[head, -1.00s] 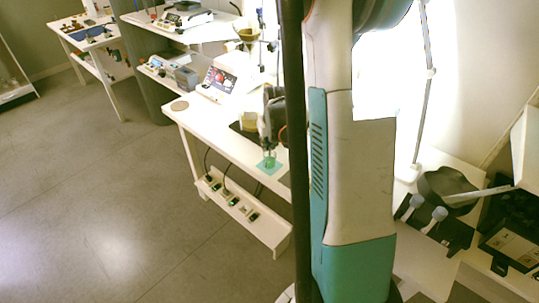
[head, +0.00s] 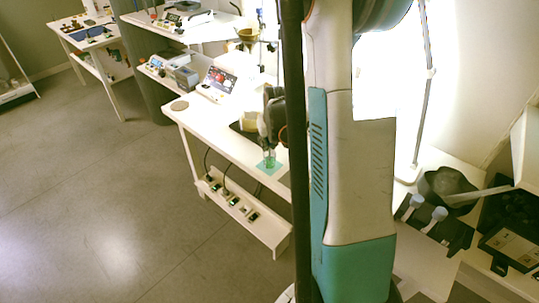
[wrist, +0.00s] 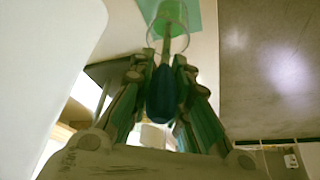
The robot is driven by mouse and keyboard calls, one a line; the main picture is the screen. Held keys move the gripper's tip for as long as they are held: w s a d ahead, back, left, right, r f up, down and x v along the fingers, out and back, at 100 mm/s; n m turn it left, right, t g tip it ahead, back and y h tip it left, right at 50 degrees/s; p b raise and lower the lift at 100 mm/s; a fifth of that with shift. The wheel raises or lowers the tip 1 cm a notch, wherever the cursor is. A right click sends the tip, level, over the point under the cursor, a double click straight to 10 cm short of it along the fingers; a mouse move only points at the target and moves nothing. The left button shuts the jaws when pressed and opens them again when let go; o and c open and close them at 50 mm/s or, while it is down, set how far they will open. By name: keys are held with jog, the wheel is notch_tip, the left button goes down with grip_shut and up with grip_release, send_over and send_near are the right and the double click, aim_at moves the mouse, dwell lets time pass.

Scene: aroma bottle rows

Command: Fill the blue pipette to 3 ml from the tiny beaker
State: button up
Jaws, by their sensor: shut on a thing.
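My gripper (wrist: 162,88) is shut on the blue bulb of the pipette (wrist: 161,98), with a finger on each side of it. The pipette's thin stem runs from the bulb towards the tiny beaker (wrist: 183,42) at the top of the wrist view. The stem's end overlaps the beaker; the liquid level in the pipette is too small to read. The beaker is clear with green showing in it and stands on a green mat (wrist: 208,16). In the head view my gripper (head: 268,146) is right above the small beaker (head: 269,160), at the table's front edge.
The white table (head: 215,135) holds a round tan disc (head: 179,105) at its left end. A device with a screen (head: 216,82) stands behind. On the right are a dark bowl (head: 445,184) and a black rack with blue-topped items. Open floor lies to the left.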

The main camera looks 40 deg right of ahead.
notch_tip(320, 180, up, 7)
jog(key=p, duration=0.5)
jog(key=shift+r, duration=0.15)
jog(key=shift+a, duration=0.1)
